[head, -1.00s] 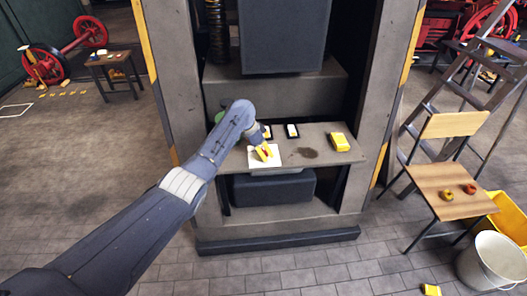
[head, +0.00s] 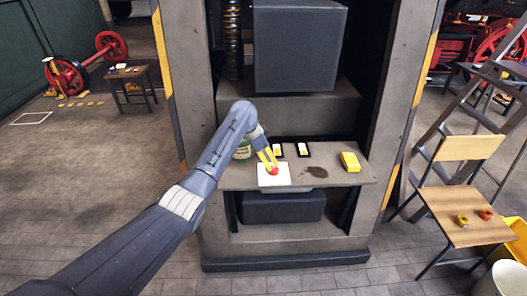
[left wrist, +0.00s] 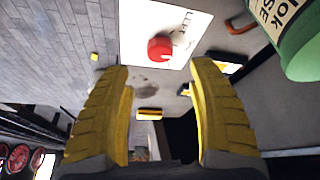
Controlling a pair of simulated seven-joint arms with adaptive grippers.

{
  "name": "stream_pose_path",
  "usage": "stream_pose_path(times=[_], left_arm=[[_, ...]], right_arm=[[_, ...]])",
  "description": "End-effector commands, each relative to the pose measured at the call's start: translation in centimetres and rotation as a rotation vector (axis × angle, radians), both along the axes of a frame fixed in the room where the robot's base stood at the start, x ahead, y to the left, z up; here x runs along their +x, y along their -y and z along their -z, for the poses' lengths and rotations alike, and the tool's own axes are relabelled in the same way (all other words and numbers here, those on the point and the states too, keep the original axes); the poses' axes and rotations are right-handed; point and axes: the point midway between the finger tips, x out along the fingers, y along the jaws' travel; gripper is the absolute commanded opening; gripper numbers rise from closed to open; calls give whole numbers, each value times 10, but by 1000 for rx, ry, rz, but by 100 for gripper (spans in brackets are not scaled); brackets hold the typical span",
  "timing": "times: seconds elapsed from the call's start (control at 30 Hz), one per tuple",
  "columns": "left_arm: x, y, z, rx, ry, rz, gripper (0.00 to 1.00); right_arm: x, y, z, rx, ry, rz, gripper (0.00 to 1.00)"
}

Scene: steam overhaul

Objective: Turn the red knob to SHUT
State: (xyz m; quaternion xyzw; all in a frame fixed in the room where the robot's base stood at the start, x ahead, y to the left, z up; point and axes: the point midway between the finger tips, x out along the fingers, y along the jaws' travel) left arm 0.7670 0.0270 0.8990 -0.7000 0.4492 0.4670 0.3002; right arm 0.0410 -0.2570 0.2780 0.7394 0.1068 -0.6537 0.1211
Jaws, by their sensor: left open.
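The red knob (head: 273,171) sits on a white plate (head: 272,183) on the grey shelf. My right gripper is not in view.
A green container (head: 243,151) stands close to my left gripper. Two small black-framed cards (head: 303,149) lie behind the plate. A yellow box (head: 350,162) lies at the shelf's right. A dark stain (head: 315,172) marks bare shelf. A chair (head: 460,205) stands at right.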

Motion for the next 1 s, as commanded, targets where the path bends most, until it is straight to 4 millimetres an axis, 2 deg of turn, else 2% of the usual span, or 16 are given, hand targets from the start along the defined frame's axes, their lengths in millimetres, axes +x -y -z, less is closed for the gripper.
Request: stream_pose_path(times=[0.2,0.4,0.9,1.0], left_arm=[[-4,-11,-27,-1,1,-1,59],[-6,-14,-39,0,0,0,59],[-7,-15,-41,0,0,-1,59],[-11,-8,-37,-18,-5,16,59]], right_arm=[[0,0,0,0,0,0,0],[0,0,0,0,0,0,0],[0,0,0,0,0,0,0],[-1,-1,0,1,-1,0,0]])
